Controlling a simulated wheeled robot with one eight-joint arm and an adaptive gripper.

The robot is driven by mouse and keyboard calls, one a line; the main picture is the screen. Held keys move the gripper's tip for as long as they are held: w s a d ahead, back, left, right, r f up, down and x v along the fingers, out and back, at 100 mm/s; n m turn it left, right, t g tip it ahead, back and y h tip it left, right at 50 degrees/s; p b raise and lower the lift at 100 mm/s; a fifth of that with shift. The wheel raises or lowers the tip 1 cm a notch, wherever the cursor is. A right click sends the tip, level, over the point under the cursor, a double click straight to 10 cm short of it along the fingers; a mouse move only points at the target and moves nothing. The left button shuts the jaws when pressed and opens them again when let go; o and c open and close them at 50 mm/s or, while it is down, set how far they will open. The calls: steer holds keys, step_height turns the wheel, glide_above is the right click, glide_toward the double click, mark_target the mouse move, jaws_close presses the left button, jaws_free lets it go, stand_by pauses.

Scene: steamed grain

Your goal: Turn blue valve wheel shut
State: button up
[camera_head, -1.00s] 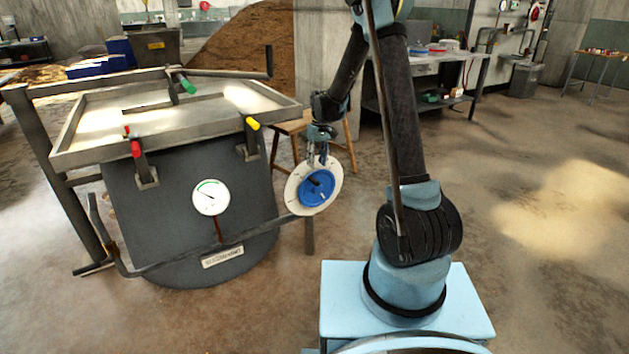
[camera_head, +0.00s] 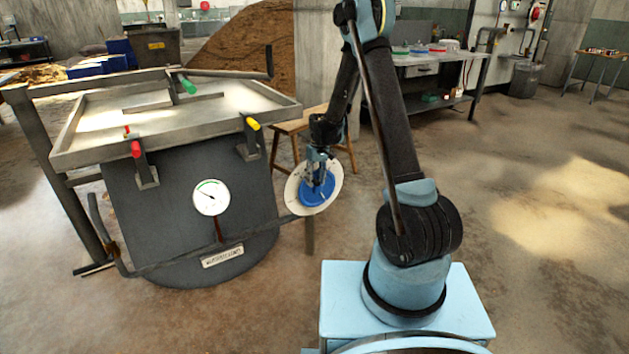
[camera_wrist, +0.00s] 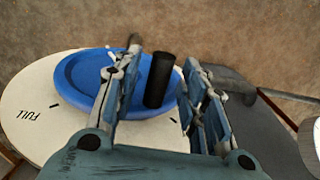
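The blue valve wheel (camera_head: 318,197) sits on a round white dial plate (camera_head: 298,202) beside the grey vessel. In the wrist view the blue wheel (camera_wrist: 80,85) lies over the white plate (camera_wrist: 30,90), which is marked "FULL". A black upright handle (camera_wrist: 159,80) stands on the wheel. My gripper (camera_head: 317,172) is in front of the wheel's upper part in the head view. In the wrist view my gripper (camera_wrist: 162,55) is open, with one finger on each side of the black handle. A gap shows between the handle and the right finger; contact on the left is unclear.
The grey vessel (camera_head: 160,225) carries a metal tray top (camera_head: 75,140), a gauge (camera_head: 210,197) and a bent pipe (camera_head: 165,262) running towards the valve. A wooden stool (camera_head: 290,127) stands behind the wheel. The floor at the right is open.

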jaws_close()
steer(key=shift+a, duration=0.15)
steer(key=shift+w+d+r, duration=0.1)
steer(key=shift+w+d, duration=0.05)
steer(key=shift+d, duration=0.1)
